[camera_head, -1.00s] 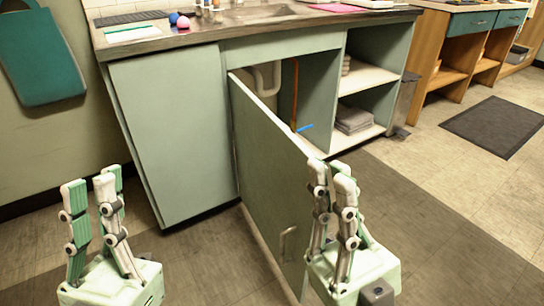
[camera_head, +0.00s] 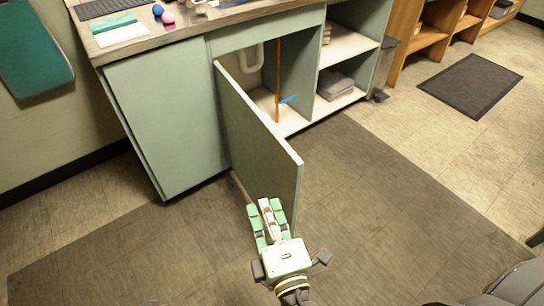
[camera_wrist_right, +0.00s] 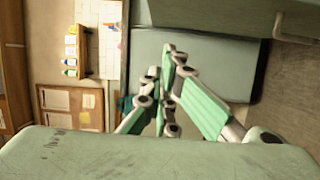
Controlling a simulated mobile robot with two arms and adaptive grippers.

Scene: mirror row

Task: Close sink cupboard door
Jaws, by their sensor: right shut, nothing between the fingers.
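The sink cupboard door (camera_head: 258,135) is grey-green and stands wide open, swung out from the cupboard (camera_head: 165,115). Its outer face is toward the left in the head view. My right gripper (camera_head: 266,206) is shut and empty, low beside the outer face near the free edge; whether it touches is unclear. In the right wrist view its fingers (camera_wrist_right: 161,72) are together, with the door (camera_wrist_right: 220,14) along the top and its handle (camera_wrist_right: 292,26) at upper right. The gripper hides the lower part of the door in the head view. My left gripper is out of view.
Inside the cupboard are a white pipe (camera_head: 250,57), an orange upright rod (camera_head: 278,80) and a blue item (camera_head: 288,99). The floor left of the door is clear.

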